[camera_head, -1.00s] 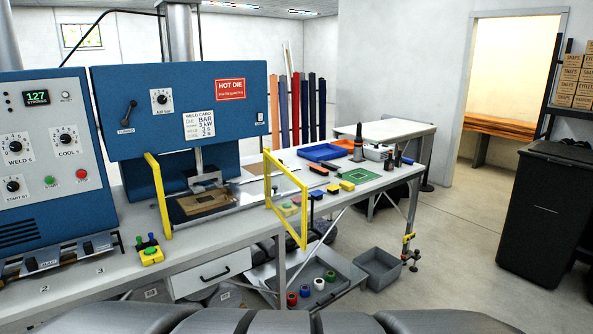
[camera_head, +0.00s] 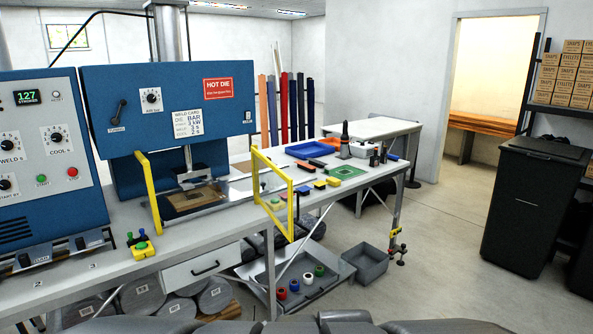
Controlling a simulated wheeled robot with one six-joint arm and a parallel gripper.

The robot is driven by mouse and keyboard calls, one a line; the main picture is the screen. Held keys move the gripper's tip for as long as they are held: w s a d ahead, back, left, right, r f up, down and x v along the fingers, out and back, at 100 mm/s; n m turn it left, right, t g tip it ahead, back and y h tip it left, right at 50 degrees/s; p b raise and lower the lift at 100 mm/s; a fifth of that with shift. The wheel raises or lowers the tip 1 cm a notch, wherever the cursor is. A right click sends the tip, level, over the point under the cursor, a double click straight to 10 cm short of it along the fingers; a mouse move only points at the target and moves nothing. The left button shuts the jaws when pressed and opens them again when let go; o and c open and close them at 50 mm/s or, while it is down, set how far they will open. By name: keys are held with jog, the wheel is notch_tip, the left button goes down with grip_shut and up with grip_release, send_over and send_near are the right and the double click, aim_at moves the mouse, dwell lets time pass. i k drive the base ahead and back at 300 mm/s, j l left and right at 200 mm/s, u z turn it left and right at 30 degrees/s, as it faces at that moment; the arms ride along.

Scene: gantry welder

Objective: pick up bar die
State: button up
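My gripper is not in view. At the lower left, on the bench front below the control panel, two dark blocks sit by the numbers 2 and 3: a left block (camera_head: 26,261) and a right block (camera_head: 83,240). They may be dies, but I cannot read a name on them here, so I cannot tell which is the bar die. The weld card (camera_head: 194,124) on the blue welder (camera_head: 150,82) reads die BAR. Under the press head lies a brown plate (camera_head: 193,199) on the bed.
Yellow guard frames (camera_head: 149,190) stand beside the press. A green and yellow button box (camera_head: 141,246) sits at the bench edge. Blue (camera_head: 305,150) and small coloured items lie on the right part of the bench.

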aim_at(36, 256)
jog(key=i+l+z, duration=0.1)
jog(key=i+j, duration=0.1)
jog(key=u, duration=1.95)
